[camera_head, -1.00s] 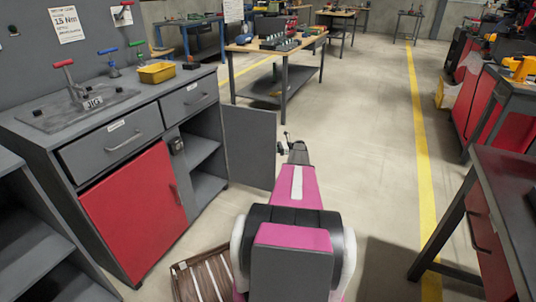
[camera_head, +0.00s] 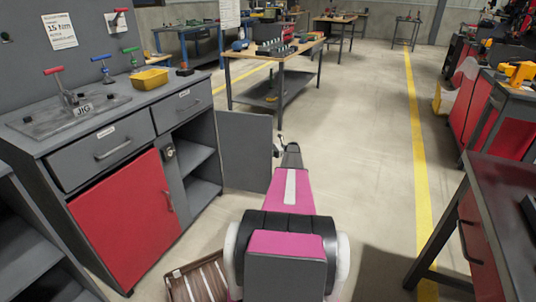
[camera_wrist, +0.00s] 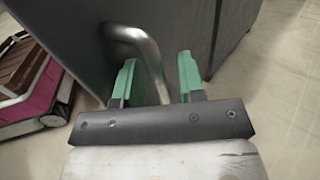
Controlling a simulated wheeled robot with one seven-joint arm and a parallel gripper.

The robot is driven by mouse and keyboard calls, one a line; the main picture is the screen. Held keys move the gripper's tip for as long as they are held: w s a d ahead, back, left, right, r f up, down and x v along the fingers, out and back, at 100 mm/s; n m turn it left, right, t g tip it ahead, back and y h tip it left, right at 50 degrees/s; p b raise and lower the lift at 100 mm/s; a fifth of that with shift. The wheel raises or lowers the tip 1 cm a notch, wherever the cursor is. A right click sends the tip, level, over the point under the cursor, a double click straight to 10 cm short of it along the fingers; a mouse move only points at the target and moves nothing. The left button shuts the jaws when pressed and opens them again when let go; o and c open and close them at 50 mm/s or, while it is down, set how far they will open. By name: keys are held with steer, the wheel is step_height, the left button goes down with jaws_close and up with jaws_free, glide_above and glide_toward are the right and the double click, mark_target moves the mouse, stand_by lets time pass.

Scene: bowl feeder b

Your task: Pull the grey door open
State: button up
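The grey door (camera_head: 246,150) stands swung wide open, out from the right end of the grey cabinet (camera_head: 183,170). The shelves behind it are exposed. My gripper (camera_head: 281,146) is at the door's outer right edge, small and partly hidden by my arm. In the wrist view the door (camera_wrist: 75,35) fills the upper part, with its bent metal handle (camera_wrist: 150,55) standing out from it. My gripper (camera_wrist: 156,75) has its two green fingers apart, one on each side of the handle. Gaps show between fingers and handle, though contact lower down is hidden.
A red door (camera_head: 128,215) on the same cabinet is shut. A workbench (camera_head: 275,62) stands beyond the door, and a dark table (camera_head: 505,200) at right. Floor right of my arm is clear.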

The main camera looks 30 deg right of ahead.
steer(key=v, duration=0.7)
steer(key=shift+d, duration=0.25)
stand_by(0.4)
